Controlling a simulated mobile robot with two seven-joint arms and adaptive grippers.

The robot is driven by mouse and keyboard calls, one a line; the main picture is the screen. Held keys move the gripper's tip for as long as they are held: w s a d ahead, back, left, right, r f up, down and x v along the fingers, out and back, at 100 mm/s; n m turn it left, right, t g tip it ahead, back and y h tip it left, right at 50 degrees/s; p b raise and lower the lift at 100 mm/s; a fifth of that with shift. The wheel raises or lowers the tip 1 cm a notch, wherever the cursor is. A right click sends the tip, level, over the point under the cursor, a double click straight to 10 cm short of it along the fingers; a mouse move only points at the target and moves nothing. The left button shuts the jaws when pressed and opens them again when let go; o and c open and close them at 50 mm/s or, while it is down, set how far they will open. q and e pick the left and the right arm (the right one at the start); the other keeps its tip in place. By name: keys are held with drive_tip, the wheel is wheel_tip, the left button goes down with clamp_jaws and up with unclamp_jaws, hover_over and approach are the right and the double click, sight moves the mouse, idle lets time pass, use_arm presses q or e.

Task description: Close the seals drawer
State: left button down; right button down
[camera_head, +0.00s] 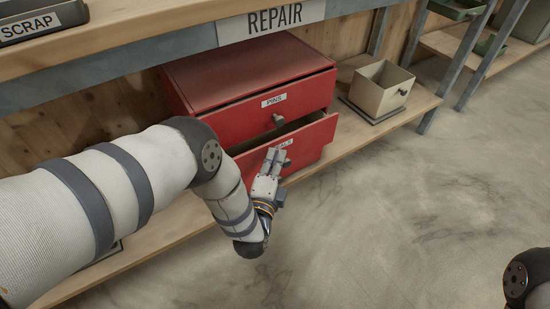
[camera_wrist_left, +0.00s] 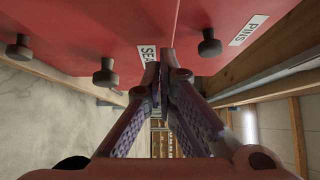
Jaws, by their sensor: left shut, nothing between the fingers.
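The seals drawer (camera_head: 312,145) is the lower drawer of a red cabinet (camera_head: 245,72) and stands partly pulled out, with a gap above its front. Its label is partly hidden by my left gripper (camera_head: 275,157), which is shut and empty, with its fingertips at the drawer front. In the left wrist view the shut fingers (camera_wrist_left: 163,75) are beside the seals label (camera_wrist_left: 147,56), close to the red front; I cannot tell whether they touch it. A dark knob (camera_wrist_left: 105,74) shows left of them. My right gripper is out of view.
The pins drawer (camera_head: 310,91) above looks shut, and its knob (camera_head: 278,120) sticks out. A beige bin (camera_head: 378,88) stands right of the cabinet on the wooden shelf (camera_head: 405,116). The shelf board with the repair sign (camera_head: 272,20) hangs over the cabinet. The floor in front is clear.

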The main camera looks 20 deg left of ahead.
sight(263, 150)
use_arm(q)
drive_tip(key=shift+w+a, duration=0.15)
drive_tip(key=shift+a, duration=0.1)
drive_tip(key=w+a, duration=0.1)
drive_tip(key=w+a+b, duration=0.1)
drive_tip(key=a, duration=0.1)
drive_tip(key=shift+w+a, duration=0.25)
drive_tip(key=shift+w, duration=0.1)
drive_tip(key=shift+r, duration=0.1)
